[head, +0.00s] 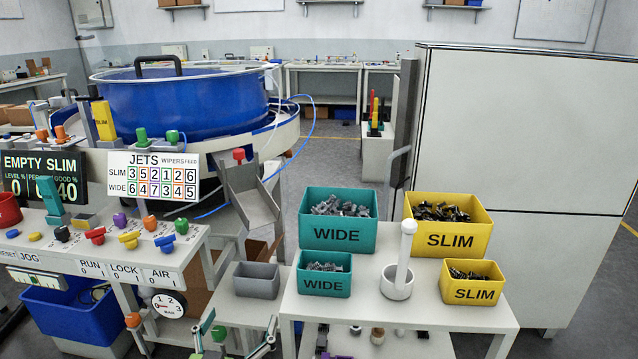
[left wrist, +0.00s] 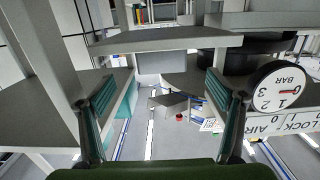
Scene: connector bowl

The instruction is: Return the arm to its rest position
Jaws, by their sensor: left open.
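My left gripper (head: 238,328) is low in the head view, in front of the small grey bin (head: 257,280) and left of the white table (head: 400,312). In the left wrist view the two teal-padded fingers of the left gripper (left wrist: 163,108) stand wide apart with nothing between them. Part of the arm behind it is cut off by the lower edge of the head view. My right gripper shows in neither view.
Teal WIDE bins (head: 336,236) and yellow SLIM bins (head: 466,240) hold small parts on the white table. A white stand (head: 400,285) is between them. The control panel with a gauge (head: 168,304) is close left of the gripper. The blue bowl (head: 185,103) is behind.

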